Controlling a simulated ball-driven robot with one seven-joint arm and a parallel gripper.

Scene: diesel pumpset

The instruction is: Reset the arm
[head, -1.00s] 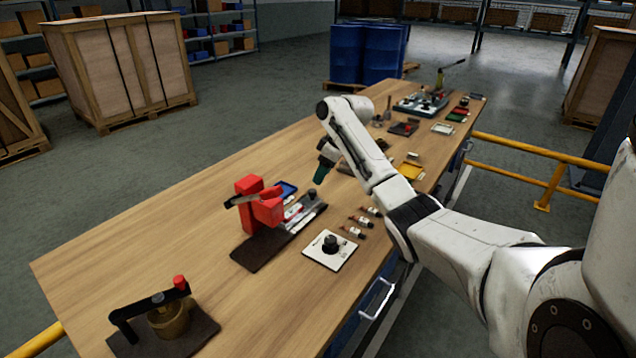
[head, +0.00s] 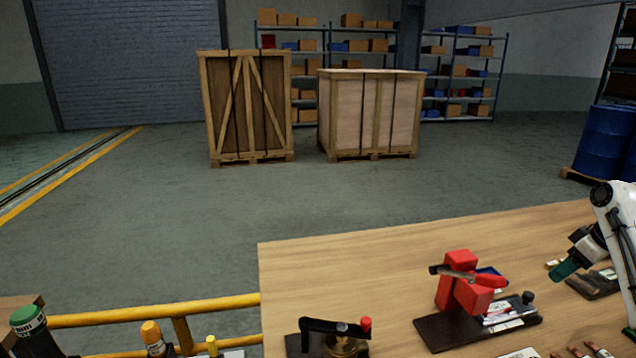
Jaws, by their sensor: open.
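My white arm (head: 618,222) reaches in from the right edge, bent over the workbench (head: 350,262). The fingers are too small to make out clearly. Most of the arm is outside the picture.
A black-handled fixture (head: 335,338) stands at the bench's front left. Small parts lie near the press. A yellow rail (head: 150,314) and bottles (head: 35,328) are at lower left. Crates (head: 370,112), shelves (head: 458,75) and blue drums (head: 604,143) stand behind, with open floor (head: 160,210) between.

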